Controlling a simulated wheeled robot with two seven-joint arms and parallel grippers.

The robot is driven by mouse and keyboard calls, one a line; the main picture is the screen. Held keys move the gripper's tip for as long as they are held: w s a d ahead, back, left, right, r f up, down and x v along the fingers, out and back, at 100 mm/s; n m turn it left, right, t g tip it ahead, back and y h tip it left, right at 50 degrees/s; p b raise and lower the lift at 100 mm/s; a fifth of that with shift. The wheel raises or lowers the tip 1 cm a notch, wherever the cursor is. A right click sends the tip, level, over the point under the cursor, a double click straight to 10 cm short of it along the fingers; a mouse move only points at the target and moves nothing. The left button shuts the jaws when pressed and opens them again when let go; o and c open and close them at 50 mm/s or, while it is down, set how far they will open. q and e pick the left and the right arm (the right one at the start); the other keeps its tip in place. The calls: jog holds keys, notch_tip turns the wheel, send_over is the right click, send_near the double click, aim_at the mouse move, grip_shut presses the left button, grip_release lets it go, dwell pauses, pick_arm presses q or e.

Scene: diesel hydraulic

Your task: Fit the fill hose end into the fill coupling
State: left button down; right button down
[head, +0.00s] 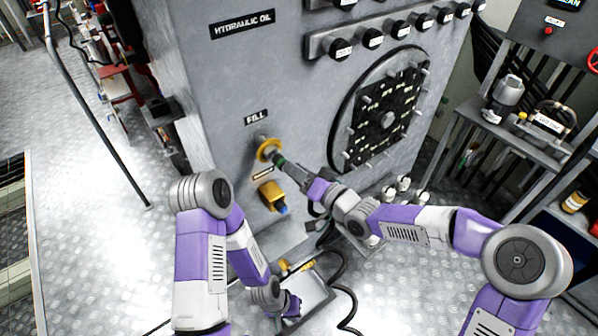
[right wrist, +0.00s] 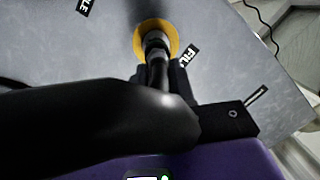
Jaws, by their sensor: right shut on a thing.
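The fill coupling, with a yellow ring (head: 265,148), is on the grey tank front under the FILL label; the ring (right wrist: 143,38) also shows in the right wrist view. My right gripper (head: 289,168) is shut on the fill hose end (head: 278,160), close in front of the coupling. In the right wrist view the hose end (right wrist: 156,44) overlaps the ring's middle and points at the tank; how deep it sits I cannot tell. The black hose (right wrist: 90,120) hides much of the gripper there. My left gripper (head: 291,304) is low by a floor tray; its jaws are unclear.
A yellow fitting with a blue tip (head: 272,195) juts from the tank below the coupling. A round bolted cover (head: 385,112) is to the right. A grey tray (head: 316,296) and a black cable (head: 345,290) lie on the floor. A bench (head: 490,130) stands at right.

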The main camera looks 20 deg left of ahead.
jog(key=shift+w+a, duration=0.1)
jog(key=c, duration=0.9)
grip_release()
jog(key=shift+o, duration=0.2)
